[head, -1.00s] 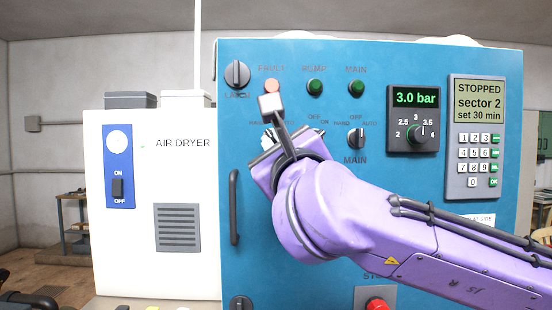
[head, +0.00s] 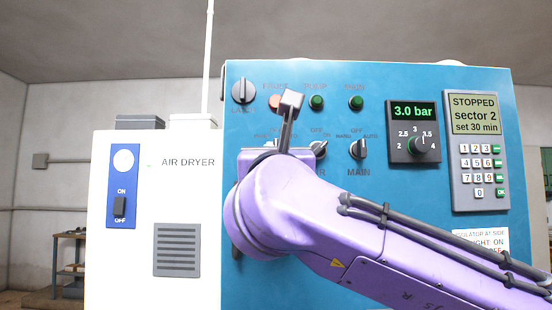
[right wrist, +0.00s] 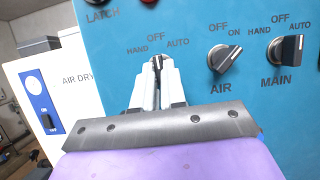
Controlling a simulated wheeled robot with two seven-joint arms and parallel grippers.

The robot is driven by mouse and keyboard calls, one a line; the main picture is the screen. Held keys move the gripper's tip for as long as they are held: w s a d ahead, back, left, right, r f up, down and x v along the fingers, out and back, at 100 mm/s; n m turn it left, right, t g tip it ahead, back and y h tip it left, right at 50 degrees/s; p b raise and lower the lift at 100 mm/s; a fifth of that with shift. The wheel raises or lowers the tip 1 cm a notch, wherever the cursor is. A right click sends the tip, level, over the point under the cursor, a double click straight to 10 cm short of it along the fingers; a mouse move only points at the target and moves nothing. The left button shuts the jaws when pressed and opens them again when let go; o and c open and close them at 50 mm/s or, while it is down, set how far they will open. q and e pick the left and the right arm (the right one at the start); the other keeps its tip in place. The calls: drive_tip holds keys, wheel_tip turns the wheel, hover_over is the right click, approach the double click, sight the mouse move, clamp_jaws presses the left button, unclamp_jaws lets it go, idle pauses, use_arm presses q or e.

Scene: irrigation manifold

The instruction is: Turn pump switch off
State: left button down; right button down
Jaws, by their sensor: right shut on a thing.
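My right gripper (right wrist: 158,78) has its white fingers closed around a small dark selector knob (right wrist: 157,63) on the blue control panel (right wrist: 200,15). The knob's marks read HAND, OFF and AUTO. It looks roughly upright, near OFF, but the fingers cover most of it and its exact angle is hard to tell. Its name label is hidden behind my gripper. In the head view my purple arm and wrist cover most of this switch. The green PUMP lamp (head: 316,103) sits above and to the right of it. My left gripper is not in view.
To the right are the AIR switch (right wrist: 222,57), turned toward ON, and the MAIN switch (head: 358,149), upright at OFF. The LATCH knob (head: 242,91) is at upper left. A pressure dial (head: 416,144) and keypad (head: 478,160) are farther right. The white air dryer (head: 150,215) stands at left.

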drive_tip(key=shift+d+r, duration=0.1)
drive_tip(key=shift+r, duration=0.05)
drive_tip(key=c, duration=1.2)
unclamp_jaws()
drive_tip(key=shift+w, duration=0.1)
drive_tip(key=b+v, duration=0.5)
drive_tip(key=v, duration=0.5)
drive_tip(key=shift+s+f, duration=0.25)
drive_tip(key=shift+f, duration=0.05)
